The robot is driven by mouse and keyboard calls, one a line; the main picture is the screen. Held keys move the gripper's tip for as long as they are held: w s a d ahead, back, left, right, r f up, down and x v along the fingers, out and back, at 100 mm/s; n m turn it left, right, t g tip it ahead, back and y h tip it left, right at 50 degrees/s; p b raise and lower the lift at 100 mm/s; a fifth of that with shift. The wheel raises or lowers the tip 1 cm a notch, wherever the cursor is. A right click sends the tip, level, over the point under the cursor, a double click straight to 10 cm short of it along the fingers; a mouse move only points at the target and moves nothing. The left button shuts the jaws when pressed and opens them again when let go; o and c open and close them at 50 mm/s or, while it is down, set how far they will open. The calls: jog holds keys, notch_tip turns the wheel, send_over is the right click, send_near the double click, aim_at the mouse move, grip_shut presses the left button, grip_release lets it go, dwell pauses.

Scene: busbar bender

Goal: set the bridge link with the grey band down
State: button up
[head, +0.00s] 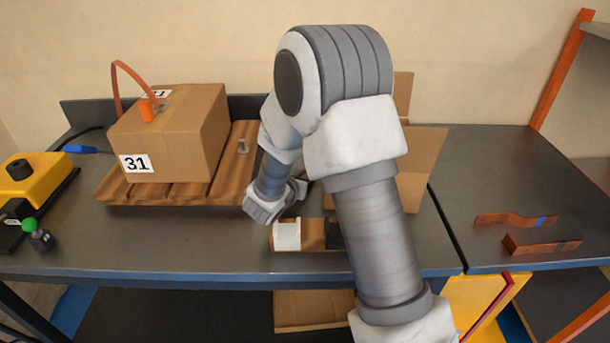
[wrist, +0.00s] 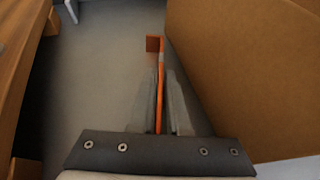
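A thin orange-copper bridge link (wrist: 162,50) stands edge-on between the fingers of my gripper (wrist: 163,80) in the wrist view. Its far end bends to the left, and a small greyish patch shows just below that end. My gripper is shut on it, above the grey tabletop (wrist: 105,75). In the head view my arm hides the fingers and the held link. Two other copper links lie on the right-hand table: one with a blue band (head: 541,222) and one with a dark band (head: 559,246).
Cardboard (wrist: 245,75) rises close on the right of my gripper; an open carton (head: 424,160) stands behind my arm. A wooden pallet (head: 108,188) bearing a box marked 31 (head: 185,130) is left. A small brown tray (head: 312,241) with a white block (head: 287,236) lies near the front edge.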

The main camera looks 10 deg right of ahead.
jog(key=shift+o, duration=1.3)
jog(key=shift+r, duration=0.1)
